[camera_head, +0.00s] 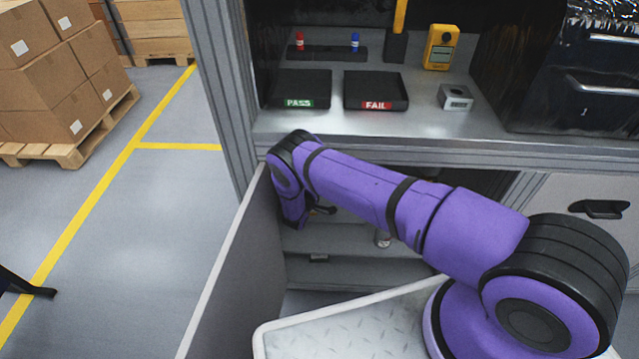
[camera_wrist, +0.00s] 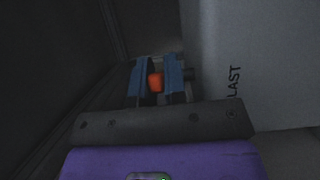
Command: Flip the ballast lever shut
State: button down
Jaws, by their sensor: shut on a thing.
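In the wrist view my gripper (camera_wrist: 159,76) has its blue-padded fingers close together around a small orange-red piece (camera_wrist: 155,83), which I take to be the grip of the ballast lever. The rest of the lever is hidden or too dark to make out. A grey housing (camera_wrist: 255,60) stands just to the right of the fingers, with the letters "LAST" visible on its face. In the head view my arm reaches into the open cabinet below the worktop. My gripper (camera_head: 318,210) is mostly hidden there behind the arm, and the lever does not show.
An open cabinet door (camera_head: 232,270) stands close left of my arm. The worktop edge (camera_head: 400,150) runs above it. A PASS tray (camera_head: 302,86), a FAIL tray (camera_head: 375,88) and a yellow device (camera_head: 441,47) are on the worktop. Dark walls close in left in the wrist view.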

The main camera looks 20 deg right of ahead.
dwell(0.3)
jog(key=c, duration=1.2)
grip_release()
jog(key=shift+o, duration=0.2)
jog(key=shift+a, duration=0.1)
jog(key=shift+r, duration=0.1)
